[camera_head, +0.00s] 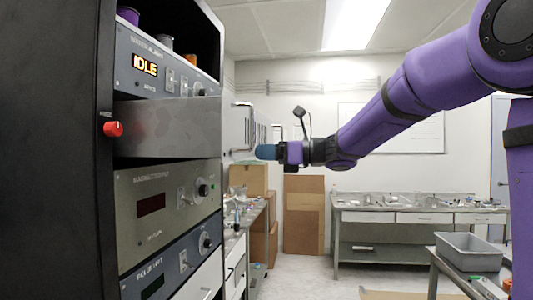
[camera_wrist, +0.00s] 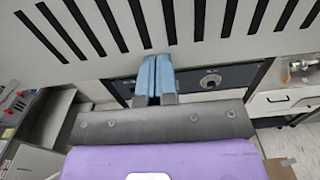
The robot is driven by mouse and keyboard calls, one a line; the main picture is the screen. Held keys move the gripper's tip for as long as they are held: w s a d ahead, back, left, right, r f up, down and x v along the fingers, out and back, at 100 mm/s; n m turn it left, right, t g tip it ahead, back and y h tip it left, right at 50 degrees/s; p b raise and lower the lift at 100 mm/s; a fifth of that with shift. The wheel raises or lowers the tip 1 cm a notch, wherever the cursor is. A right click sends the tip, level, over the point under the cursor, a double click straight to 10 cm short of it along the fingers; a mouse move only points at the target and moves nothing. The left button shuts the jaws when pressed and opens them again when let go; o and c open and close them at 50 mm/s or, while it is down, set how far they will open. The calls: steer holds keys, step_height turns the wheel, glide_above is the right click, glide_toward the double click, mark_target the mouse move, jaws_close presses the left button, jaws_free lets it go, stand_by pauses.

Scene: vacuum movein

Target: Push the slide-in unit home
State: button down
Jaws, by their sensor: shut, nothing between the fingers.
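The slide-in unit (camera_head: 168,128) is a grey metal box that sticks out of the rack between two instruments in the head view. Its pale slotted panel (camera_head: 240,128) shows at the right end. The slotted panel spans the top of the wrist view (camera_wrist: 110,60). My gripper (camera_head: 262,152) is shut and empty, with its blue fingertips at the lower part of this panel. In the wrist view the closed fingers (camera_wrist: 155,72) overlap the panel's lower edge. I cannot tell whether they touch it.
The black rack (camera_head: 70,150) holds an instrument reading IDLE (camera_head: 145,65) above and a grey-green instrument (camera_head: 165,205) below. A red knob (camera_head: 113,129) sits on the rack's edge by the unit. Benches (camera_head: 400,217) stand behind, and a grey bin (camera_head: 468,252) is at right.

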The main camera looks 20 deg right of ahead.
steer(key=x, duration=1.9)
steer(key=shift+w+a, duration=0.15)
steer(key=shift+a, duration=0.1)
steer(key=shift+w+a, duration=0.2)
steer(key=shift+a, duration=0.15)
steer(key=shift+a+r, duration=0.1)
steer(key=shift+a, duration=0.1)
